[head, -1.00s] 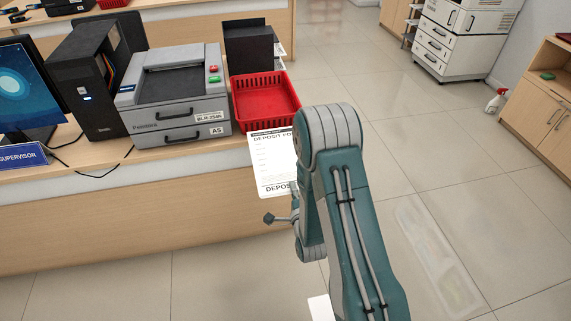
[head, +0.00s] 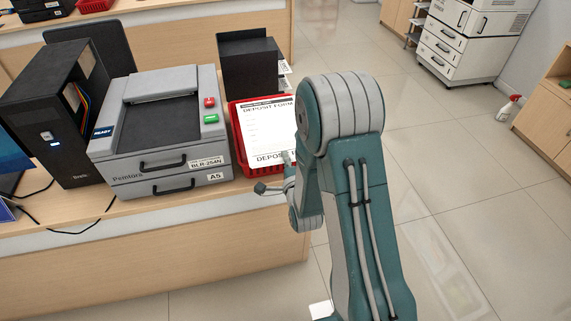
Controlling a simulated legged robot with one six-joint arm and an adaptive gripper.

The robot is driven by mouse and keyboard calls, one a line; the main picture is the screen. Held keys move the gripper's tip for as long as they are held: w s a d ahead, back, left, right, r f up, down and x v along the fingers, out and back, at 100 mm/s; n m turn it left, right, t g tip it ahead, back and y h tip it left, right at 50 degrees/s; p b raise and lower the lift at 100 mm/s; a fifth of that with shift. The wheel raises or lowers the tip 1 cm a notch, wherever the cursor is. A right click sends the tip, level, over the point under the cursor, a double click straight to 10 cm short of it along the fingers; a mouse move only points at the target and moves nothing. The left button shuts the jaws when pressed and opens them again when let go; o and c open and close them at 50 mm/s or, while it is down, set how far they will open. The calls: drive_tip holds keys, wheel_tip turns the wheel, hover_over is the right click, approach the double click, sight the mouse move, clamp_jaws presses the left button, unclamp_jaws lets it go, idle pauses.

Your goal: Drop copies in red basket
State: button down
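A white sheet headed "DEPOSIT FORM" (head: 265,128) shows over the red basket (head: 238,150) on the counter. The sheet covers most of the basket's opening; the basket's left side and front left corner show. I cannot tell whether the sheet touches the basket or hangs above it. My gripper (head: 287,172) is at the sheet's near edge, mostly hidden behind my arm. A small part of it sticks out to the left, in front of the basket. Its fingertips cannot be made out clearly, so its grip on the sheet is not certain.
A grey printer (head: 160,125) with red and green buttons stands left of the basket. A black file holder (head: 250,68) stands behind the basket. A black binder-like unit (head: 55,115) is further left. The counter's front edge (head: 150,222) runs below them. Tiled floor on the right is open.

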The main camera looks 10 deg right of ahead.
drive_tip(key=shift+w+r, duration=0.2)
drive_tip(key=shift+w, duration=0.45)
drive_tip(key=shift+w+f, duration=0.55)
drive_tip(key=shift+w, duration=0.1)
drive_tip(key=shift+w+f, duration=0.65)
drive_tip(key=shift+w, duration=0.75)
drive_tip(key=shift+w+f, duration=0.65)
drive_tip(key=shift+w, duration=0.8)
drive_tip(key=shift+w+f, duration=0.65)
drive_tip(key=shift+w, duration=0.75)
drive_tip(key=c, duration=0.7)
unclamp_jaws()
drive_tip(key=s, duration=1.2)
drive_tip(key=shift+f, duration=0.15)
